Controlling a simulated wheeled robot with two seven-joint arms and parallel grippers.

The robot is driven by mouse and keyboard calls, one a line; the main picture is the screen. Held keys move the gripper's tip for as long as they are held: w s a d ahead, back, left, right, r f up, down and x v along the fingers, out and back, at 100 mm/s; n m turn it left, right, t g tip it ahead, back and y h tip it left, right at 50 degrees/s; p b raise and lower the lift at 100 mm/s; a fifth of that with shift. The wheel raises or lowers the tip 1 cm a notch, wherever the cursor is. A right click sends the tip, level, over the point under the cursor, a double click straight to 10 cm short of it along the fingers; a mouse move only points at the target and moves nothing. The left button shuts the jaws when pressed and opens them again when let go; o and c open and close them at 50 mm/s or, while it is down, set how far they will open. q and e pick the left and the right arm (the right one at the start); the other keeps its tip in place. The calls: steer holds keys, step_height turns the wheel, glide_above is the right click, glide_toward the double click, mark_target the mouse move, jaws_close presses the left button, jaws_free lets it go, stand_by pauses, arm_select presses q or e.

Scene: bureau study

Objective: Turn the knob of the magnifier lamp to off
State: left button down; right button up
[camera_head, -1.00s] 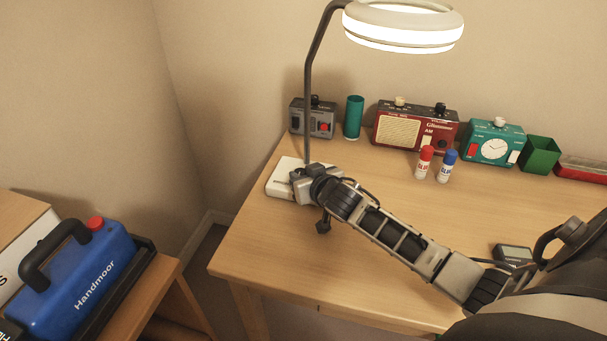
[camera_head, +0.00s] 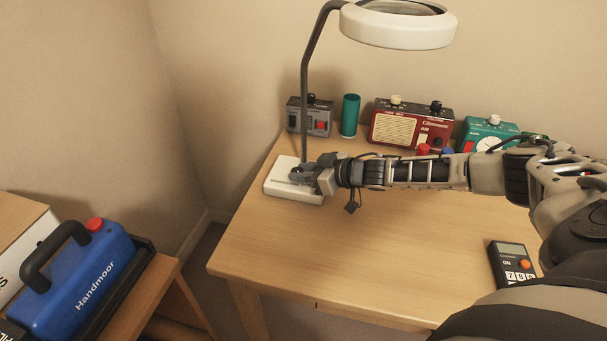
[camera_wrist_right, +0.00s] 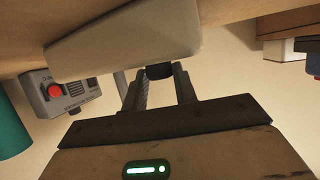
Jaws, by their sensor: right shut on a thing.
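The magnifier lamp has a white base (camera_head: 295,193) on the desk's left end, a thin dark pole and a round white head (camera_head: 398,24). Its ring is dark, with no glow. My right gripper (camera_head: 312,171) is at the base, beside the pole, and hides the knob in the head view. In the right wrist view the dark knob (camera_wrist_right: 159,71) sticks out of the lamp base (camera_wrist_right: 125,45). There my right gripper (camera_wrist_right: 161,80) has its two fingers closed on the knob's sides. My left gripper is not in view.
A grey box with a red button (camera_head: 309,117), a teal cylinder (camera_head: 350,116), a red radio (camera_head: 411,123) and a teal clock radio (camera_head: 487,134) stand along the wall. A calculator (camera_head: 513,262) lies at the right. A blue case (camera_head: 80,265) stands left. The desk's front middle is clear.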

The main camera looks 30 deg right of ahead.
steer(key=shift+w+d+n+g+y, duration=0.15)
steer(key=shift+n+g+y, duration=0.25)
steer(key=shift+n+y, duration=0.25)
steer(key=shift+w+d+n+g+y, duration=0.15)
steer(key=shift+n+g+y, duration=0.25)
steer(key=shift+n+y, duration=0.25)
steer(key=shift+r+n+y, duration=0.1)
steer(key=shift+n+y, duration=0.2)
steer(key=shift+y, duration=0.1)
steer(key=o, duration=1)
steer(key=shift+s, duration=0.1)
steer(key=v, duration=1.5)
steer(key=shift+s+d+r, duration=0.2)
steer(key=shift+d+r, duration=0.05)
steer(key=shift+r, duration=0.15)
